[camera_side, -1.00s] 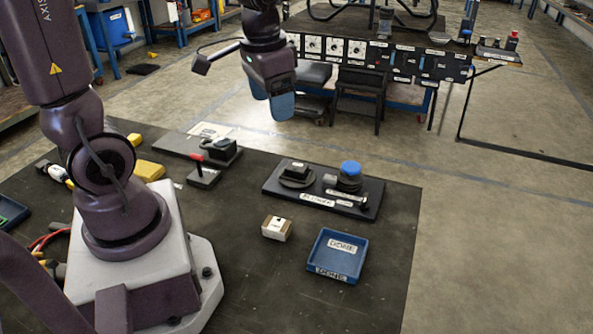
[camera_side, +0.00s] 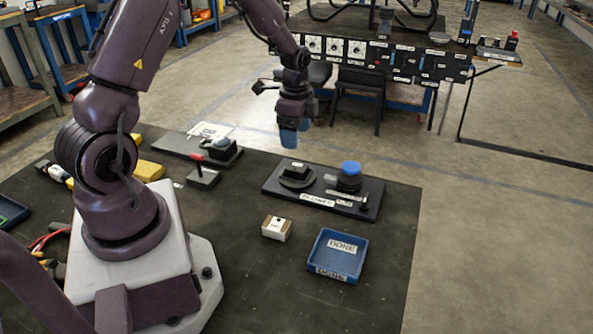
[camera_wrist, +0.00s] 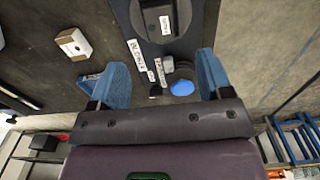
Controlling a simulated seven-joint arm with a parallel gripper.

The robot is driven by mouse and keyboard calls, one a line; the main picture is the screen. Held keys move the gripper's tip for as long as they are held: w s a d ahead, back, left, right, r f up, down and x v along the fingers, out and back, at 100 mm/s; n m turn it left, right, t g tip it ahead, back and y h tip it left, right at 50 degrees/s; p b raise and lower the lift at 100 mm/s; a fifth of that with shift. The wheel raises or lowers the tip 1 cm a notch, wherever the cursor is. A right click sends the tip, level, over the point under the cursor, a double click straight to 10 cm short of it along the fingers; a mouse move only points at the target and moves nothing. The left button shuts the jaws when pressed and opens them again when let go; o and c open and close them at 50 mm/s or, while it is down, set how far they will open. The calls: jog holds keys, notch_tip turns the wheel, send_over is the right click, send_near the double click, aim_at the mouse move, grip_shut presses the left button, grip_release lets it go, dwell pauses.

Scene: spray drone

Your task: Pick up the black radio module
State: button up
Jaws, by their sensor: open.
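A small black box with a white label, which looks like the black radio module (camera_side: 297,167), sits on a round dark base on the black board (camera_side: 275,190). In the wrist view the module (camera_wrist: 158,20) is at the top, on a grey disc. My gripper (camera_side: 289,137) is above the back of the board, pointing down, apart from the module. In the wrist view its blue fingers (camera_wrist: 164,82) are wide apart with nothing held between them.
A blue-capped round part (camera_side: 349,177) stands right of the module on the same board. In front are a small cardboard box (camera_side: 277,228) and a blue tray (camera_side: 337,258) labelled DONE. A red-handled item (camera_side: 203,177) stands to the left. Bare table surrounds the tray.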

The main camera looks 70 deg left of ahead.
aim_at(297, 166)
notch_tip(297, 166, down, 10)
jog(key=shift+w+r, duration=0.1)
jog(key=shift+r, duration=0.1)
dwell(0.3)
jog(key=c, duration=1.1)
jog(key=shift+r, duration=0.15)
